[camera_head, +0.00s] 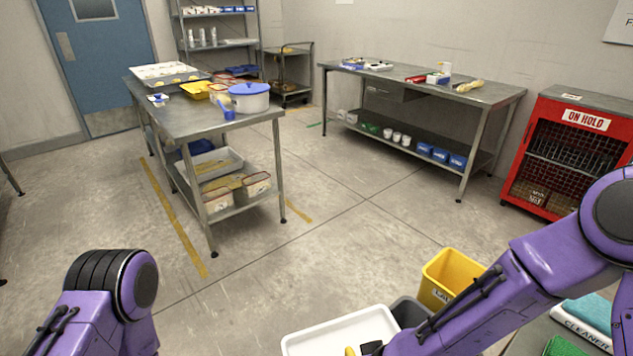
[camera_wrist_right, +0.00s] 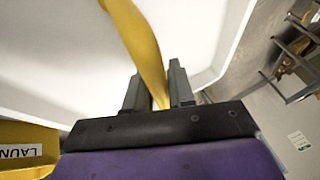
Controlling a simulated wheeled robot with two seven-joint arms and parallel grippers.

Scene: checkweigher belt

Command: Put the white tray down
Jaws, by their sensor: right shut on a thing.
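The white tray (camera_head: 340,328) is at the bottom centre of the head view, cut off by the frame edge. It fills much of the right wrist view (camera_wrist_right: 55,60), with its rim at the right. My right gripper (camera_wrist_right: 158,88) is over the tray, its dark fingers shut on a yellow handle-like bar (camera_wrist_right: 140,40) that crosses in front of the tray. I cannot tell where the bar joins the tray or whether anything supports the tray from below. Of my left arm only a purple and black part shows, and its gripper is out of view.
A yellow bin (camera_head: 447,276) and a grey bin (camera_head: 408,310) stand beside the tray. A cleaner-labelled item (camera_head: 582,325) lies at the lower right. A loaded steel table (camera_head: 200,118), a wall bench (camera_head: 490,95) and a red cage (camera_head: 560,150) stand beyond open floor.

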